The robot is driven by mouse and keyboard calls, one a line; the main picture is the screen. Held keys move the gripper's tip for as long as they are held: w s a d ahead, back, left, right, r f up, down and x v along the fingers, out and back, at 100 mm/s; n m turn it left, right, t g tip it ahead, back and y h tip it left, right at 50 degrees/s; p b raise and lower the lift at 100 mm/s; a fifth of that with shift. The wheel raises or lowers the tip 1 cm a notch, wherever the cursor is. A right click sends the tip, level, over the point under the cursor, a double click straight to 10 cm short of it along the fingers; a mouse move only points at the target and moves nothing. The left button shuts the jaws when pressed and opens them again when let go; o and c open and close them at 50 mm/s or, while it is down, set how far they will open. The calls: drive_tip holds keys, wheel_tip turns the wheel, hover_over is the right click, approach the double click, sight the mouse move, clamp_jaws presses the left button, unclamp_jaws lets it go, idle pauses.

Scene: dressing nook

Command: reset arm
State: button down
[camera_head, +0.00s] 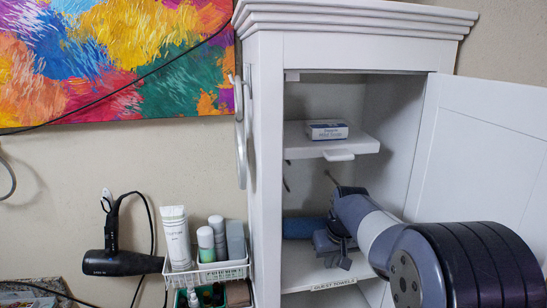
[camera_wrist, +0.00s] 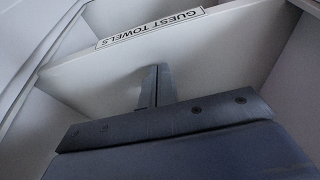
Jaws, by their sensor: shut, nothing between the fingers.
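My arm reaches from the lower right into an open white cabinet (camera_head: 268,170). My gripper is inside it, just above the lower shelf (camera_head: 325,278) labelled "GUEST TOWELS". In the wrist view the gripper fingers (camera_wrist: 157,82) are together with nothing between them. The same shelf (camera_wrist: 100,75) lies behind them, its label upside down. In the head view my wrist hides much of the gripper and part of the shelf. I cannot tell whether the fingertips touch the shelf.
The cabinet door (camera_head: 482,150) stands open at right, close to my arm. A small soap box (camera_head: 327,130) sits on the upper shelf (camera_head: 305,147) above my gripper. A blue item (camera_head: 298,228) lies left of my wrist. A toiletries basket (camera_head: 207,275) and a hairdryer (camera_head: 120,263) are outside, left.

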drive_tip(key=s+d+b, duration=0.2)
drive_tip(key=s, duration=0.6)
drive_tip(key=v, duration=0.8)
drive_tip(key=shift+w+a, duration=0.2)
drive_tip(key=shift+r, duration=0.1)
